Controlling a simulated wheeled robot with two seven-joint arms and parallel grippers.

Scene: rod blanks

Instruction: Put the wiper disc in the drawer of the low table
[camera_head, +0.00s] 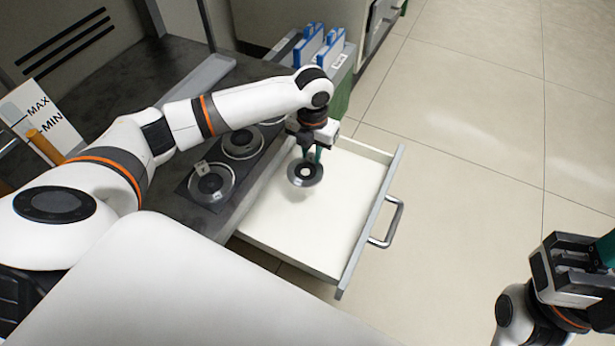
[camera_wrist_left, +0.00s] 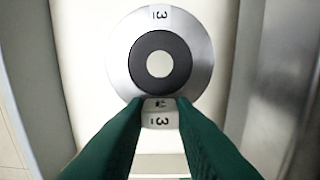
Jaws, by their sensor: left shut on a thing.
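The wiper disc (camera_head: 305,173) is a grey metal disc with a black ring and a pale centre. My left gripper (camera_head: 312,155) is shut on it and holds it over the open drawer (camera_head: 310,222). In the left wrist view the disc (camera_wrist_left: 158,62) shows between and beyond the green fingertips (camera_wrist_left: 160,100), with a small white label marked 3 on its rim. The white drawer floor lies beneath it. The low table (camera_head: 185,62) has a dark top. My right gripper (camera_head: 572,265) is at the lower right, partly cut off, and its jaw state is unclear.
Similar discs sit in round places on the table, one (camera_head: 212,184) near and another (camera_head: 242,143) farther back. The drawer's front has a metal handle (camera_head: 388,222). A grey box with blue folders (camera_head: 318,46) stands behind the drawer. The tiled floor to the right is clear.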

